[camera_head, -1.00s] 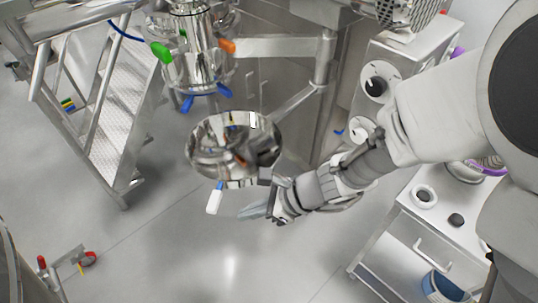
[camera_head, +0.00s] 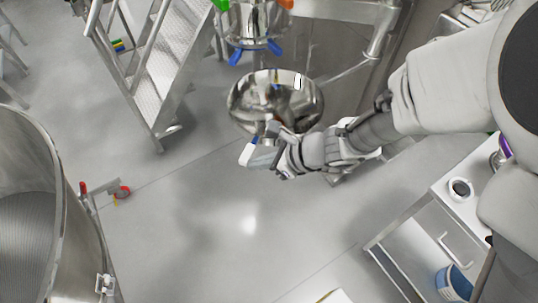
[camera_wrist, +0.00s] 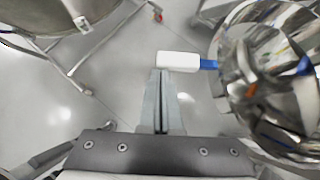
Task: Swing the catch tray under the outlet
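The catch tray is a shiny round steel bowl (camera_head: 276,100) below the outlet (camera_head: 255,38) with blue clamps. In this head view it shows lower and slightly right of the outlet. A short handle with a white grip (camera_head: 246,156) and blue neck sticks out at its lower left. In the wrist view the bowl (camera_wrist: 270,75) fills the right side, and the white grip (camera_wrist: 178,62) lies across just beyond my fingertips. My gripper (camera_wrist: 161,72) has its fingers together, with nothing seen between them. Whether the tips touch the grip I cannot tell.
A steel step ladder (camera_head: 160,75) stands at the left and a large steel vessel (camera_head: 75,220) at the lower left. A trolley (camera_head: 415,255) with a blue bucket stands at the lower right. The floor between them is clear.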

